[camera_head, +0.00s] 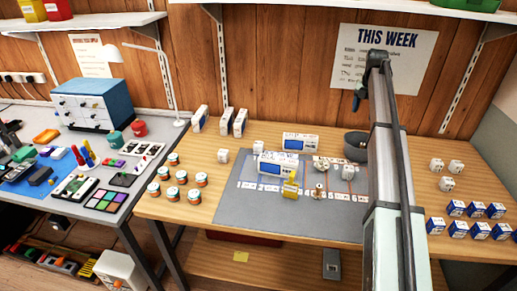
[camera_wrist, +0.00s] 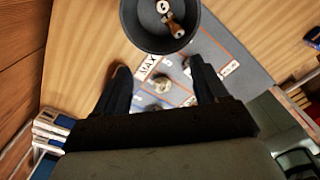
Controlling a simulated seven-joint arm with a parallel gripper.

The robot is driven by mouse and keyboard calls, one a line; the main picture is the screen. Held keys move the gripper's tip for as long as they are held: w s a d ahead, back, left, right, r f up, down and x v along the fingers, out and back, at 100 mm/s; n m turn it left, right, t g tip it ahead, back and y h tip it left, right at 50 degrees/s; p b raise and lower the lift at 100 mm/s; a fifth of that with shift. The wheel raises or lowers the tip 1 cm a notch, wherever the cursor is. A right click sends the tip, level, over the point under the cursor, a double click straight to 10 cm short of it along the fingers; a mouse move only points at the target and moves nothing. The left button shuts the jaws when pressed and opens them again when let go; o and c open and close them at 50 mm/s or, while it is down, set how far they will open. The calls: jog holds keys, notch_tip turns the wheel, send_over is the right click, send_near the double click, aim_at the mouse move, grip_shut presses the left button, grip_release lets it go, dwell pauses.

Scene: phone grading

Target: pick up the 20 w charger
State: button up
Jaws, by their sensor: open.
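Several small white charger-like cubes stand on the wooden table and grey mat in the head view: one near the mat's right side (camera_head: 347,172), one left of the mat (camera_head: 223,155), and a group at the right (camera_head: 446,183). Their markings are too small to tell which is the 20 W charger. My gripper (camera_wrist: 162,84) is open in the wrist view, pointing down over the grey mat (camera_head: 240,205). A small pale object (camera_wrist: 162,85) shows between the fingers, well below them; its kind is unclear. My arm hides part of the table in the head view.
A dark bowl (camera_wrist: 130,25) with small items is just beyond my fingers. Blue-white boxes (camera_head: 457,208) are at the right, striped tins (camera_head: 172,194) at the left. The mat's front is clear.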

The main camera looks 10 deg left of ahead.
jog(key=a+f+n, duration=0.2)
jog(key=a, duration=1.5)
jog(key=m, duration=1.6)
send_over(258, 144)
notch_tip(258, 144, down, 4)
jog(key=f+m, duration=0.3)
jog(key=m, duration=0.1)
jog(key=f+m, duration=0.3)
jog(key=m, duration=0.2)
jog(key=f+m, duration=0.3)
jog(key=m, duration=0.1)
jog(key=shift+w+a+m, duration=0.1)
jog(key=shift+w+m, duration=0.3)
jog(key=shift+s+f, duration=0.25)
jog(key=shift+f, duration=0.45)
jog(key=shift+s+f, duration=0.15)
jog(key=shift+f, duration=1.75)
